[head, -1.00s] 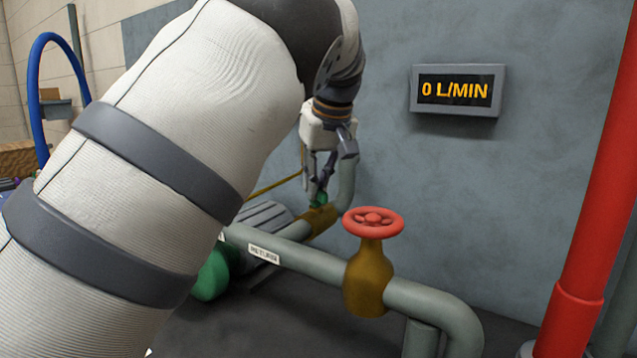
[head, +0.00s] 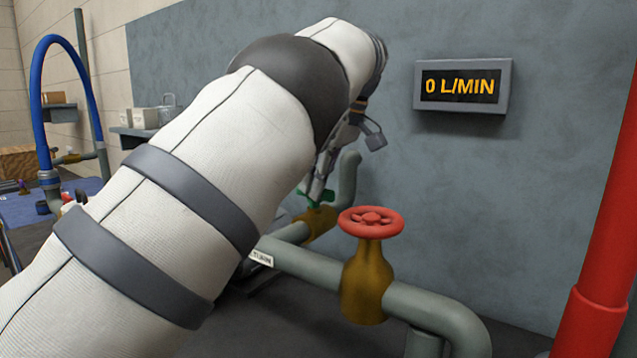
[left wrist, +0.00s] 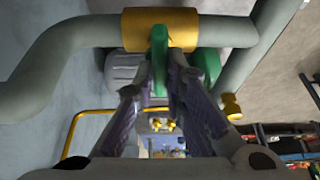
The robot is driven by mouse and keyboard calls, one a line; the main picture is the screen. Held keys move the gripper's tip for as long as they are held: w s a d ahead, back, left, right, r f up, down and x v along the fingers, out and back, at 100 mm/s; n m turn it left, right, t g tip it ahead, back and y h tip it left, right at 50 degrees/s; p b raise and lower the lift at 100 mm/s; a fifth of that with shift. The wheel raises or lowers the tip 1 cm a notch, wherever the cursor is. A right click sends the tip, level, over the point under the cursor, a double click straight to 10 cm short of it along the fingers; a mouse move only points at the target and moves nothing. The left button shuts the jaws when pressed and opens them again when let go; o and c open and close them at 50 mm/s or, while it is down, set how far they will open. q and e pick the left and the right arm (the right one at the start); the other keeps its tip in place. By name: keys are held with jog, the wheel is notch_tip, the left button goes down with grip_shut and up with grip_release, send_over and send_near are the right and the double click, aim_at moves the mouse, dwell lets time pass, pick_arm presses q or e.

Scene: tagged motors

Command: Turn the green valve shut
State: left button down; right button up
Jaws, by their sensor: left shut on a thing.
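The green valve's handle (head: 328,195) shows partly behind my left arm in the head view, on a brass body (head: 320,222) in the grey pipe. My left gripper (head: 316,192) is at this handle, its fingers pointing down. In the left wrist view, the green handle (left wrist: 158,60) stands edge-on between the fingertips of my left gripper (left wrist: 160,72), which is shut on it. The brass body (left wrist: 160,18) lies just beyond. My right gripper is in neither view.
A red handwheel valve (head: 371,222) stands on the pipe in front. A wall display (head: 462,86) reads 0 L/MIN. A thick red pipe (head: 610,230) rises at the right. A blue hose (head: 38,110) arches at the far left.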

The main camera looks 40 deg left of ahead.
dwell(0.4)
pick_arm(q)
jog(key=c, duration=1.7)
grip_release()
jog(key=shift+o, duration=0.2)
jog(key=shift+r, duration=0.1)
jog(key=v, duration=0.2)
jog(key=shift+w+r, duration=0.1)
jog(key=shift+r, duration=0.2)
jog(key=w+d, duration=0.1)
jog(key=d, duration=1.1)
jog(key=shift+w+d+r, duration=0.1)
jog(key=shift+w, duration=0.05)
